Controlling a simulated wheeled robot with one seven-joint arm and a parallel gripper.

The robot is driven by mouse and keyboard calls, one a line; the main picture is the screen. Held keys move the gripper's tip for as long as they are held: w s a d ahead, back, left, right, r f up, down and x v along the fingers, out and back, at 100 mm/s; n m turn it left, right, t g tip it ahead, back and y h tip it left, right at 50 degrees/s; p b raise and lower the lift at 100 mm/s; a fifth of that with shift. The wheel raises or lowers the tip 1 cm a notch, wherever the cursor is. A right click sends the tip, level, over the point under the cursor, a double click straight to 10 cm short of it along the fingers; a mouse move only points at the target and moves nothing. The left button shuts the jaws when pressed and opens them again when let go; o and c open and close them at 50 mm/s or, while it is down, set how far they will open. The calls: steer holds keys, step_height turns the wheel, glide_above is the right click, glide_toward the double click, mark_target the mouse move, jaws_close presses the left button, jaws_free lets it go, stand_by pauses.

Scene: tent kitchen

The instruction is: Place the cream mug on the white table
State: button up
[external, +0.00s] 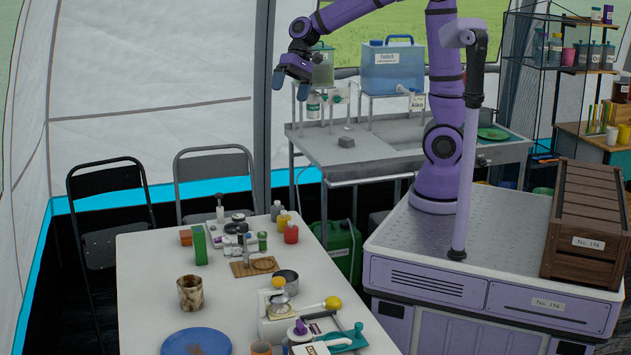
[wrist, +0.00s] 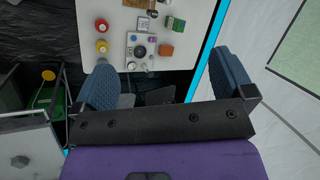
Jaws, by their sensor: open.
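The white table (external: 150,255) stands at the lower left of the external view; part of its top shows in the wrist view (wrist: 115,12). A small pale cup (external: 612,135), possibly the cream mug, stands on a wooden-topped surface at the far right. A mug mottled cream and brown (external: 190,293) stands on the white table; I cannot tell which one is meant. My gripper (external: 290,85) is open and empty, high above the area behind the table. Its two blue fingers are spread in the wrist view (wrist: 167,75).
The table holds a blue plate (external: 196,342), a grey pot (external: 286,282), a green box (external: 199,246) and several bottles. Two chairs (external: 108,205) stand behind it. A metal sink unit (external: 380,150) and a wooden crate (external: 588,220) are to the right. Bare tabletop shows at left.

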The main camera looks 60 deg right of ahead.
steer(key=s+d+r+n+t+h, duration=0.2)
steer(key=s+d+t+h, duration=0.3)
steer(key=s+d, duration=1.2)
steer(key=s+n, duration=0.1)
steer(key=s, duration=0.3)
steer(key=shift+s+d+n+h, duration=0.25)
steer(key=shift+d+n+h, duration=0.1)
steer(key=shift+n+h, duration=0.05)
